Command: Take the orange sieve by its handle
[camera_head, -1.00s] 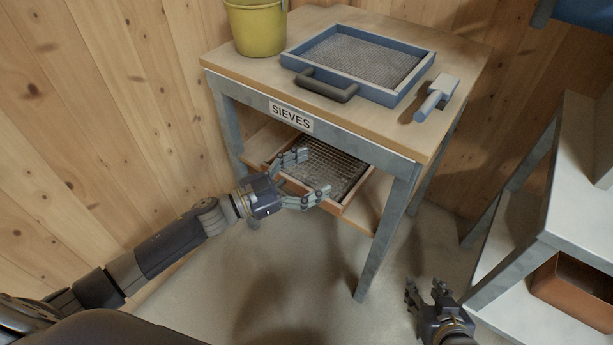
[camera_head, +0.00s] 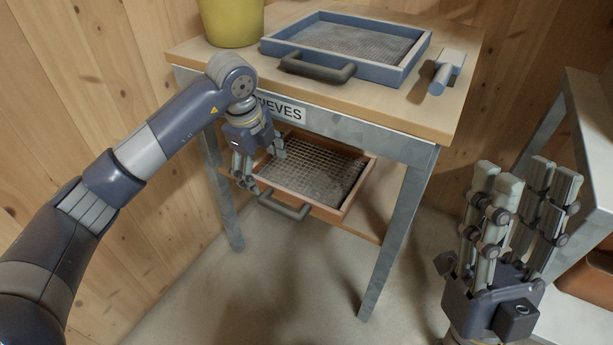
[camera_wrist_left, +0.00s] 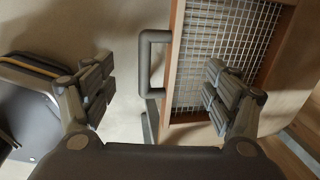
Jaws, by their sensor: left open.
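The orange sieve (camera_head: 358,190) lies on the lower shelf of the table marked SIEVES, with its dark handle (camera_head: 287,208) facing out at the front. My left gripper (camera_head: 262,168) is open and points down at the sieve's left front corner, just above and behind the handle. In the left wrist view the handle (camera_wrist_left: 147,62) and the sieve's frame (camera_wrist_left: 177,50) show between the spread fingers, with no visible contact. My right gripper (camera_head: 524,180) is empty at the lower right, fingers upward and apart, far from the sieve.
A blue sieve (camera_head: 390,72) with a dark handle, a scoop (camera_head: 446,72) and a yellow bucket (camera_head: 232,22) stand on the tabletop (camera_head: 400,112). The tabletop edge and metal legs (camera_head: 398,240) frame the lower shelf. A pale shelf unit stands at right. The floor in front is open.

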